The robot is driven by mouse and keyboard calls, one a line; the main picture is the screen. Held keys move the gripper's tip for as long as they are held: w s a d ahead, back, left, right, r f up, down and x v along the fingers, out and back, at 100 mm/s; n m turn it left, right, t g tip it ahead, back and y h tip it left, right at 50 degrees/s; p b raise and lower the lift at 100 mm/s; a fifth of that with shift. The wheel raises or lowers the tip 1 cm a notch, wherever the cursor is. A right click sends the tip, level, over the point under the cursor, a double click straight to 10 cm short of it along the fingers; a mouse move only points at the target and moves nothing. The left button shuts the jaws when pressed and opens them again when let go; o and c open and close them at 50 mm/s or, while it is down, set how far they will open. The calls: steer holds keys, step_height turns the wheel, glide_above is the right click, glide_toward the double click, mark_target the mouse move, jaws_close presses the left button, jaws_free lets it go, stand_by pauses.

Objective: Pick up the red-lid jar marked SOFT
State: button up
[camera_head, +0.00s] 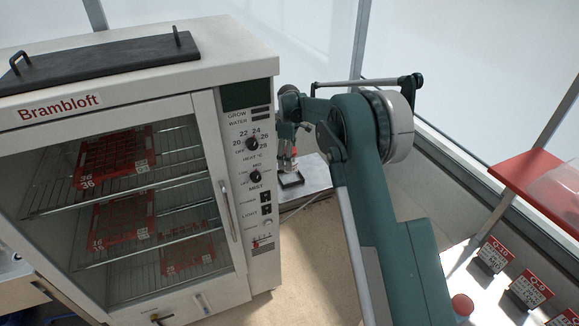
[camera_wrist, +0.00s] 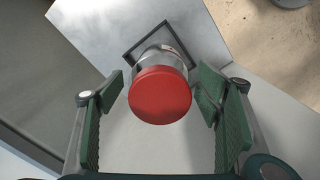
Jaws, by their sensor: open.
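A jar with a round red lid (camera_wrist: 160,95) and a clear or silvery body shows in the wrist view, seen from above at a slant. Its base stands at or in a dark square frame on a pale surface. Any marking on the jar is not readable. My gripper (camera_wrist: 161,96) is open, with one green finger on each side of the red lid and a gap on both sides. In the head view the jar (camera_head: 294,155) is small, beside the cabinet and partly hidden by my gripper (camera_head: 296,140).
A white Brambloft cabinet (camera_head: 262,215) with dials and a glass door stands close to the left of the jar. Red trays sit on its wire shelves. At the right are a red shelf (camera_head: 540,185) and several red labelled holders (camera_head: 530,290).

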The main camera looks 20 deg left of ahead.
steer(key=shift+f, duration=0.2)
steer(key=shift+d+f, duration=0.2)
steer(key=shift+f, duration=2.25)
steer(key=c, duration=1)
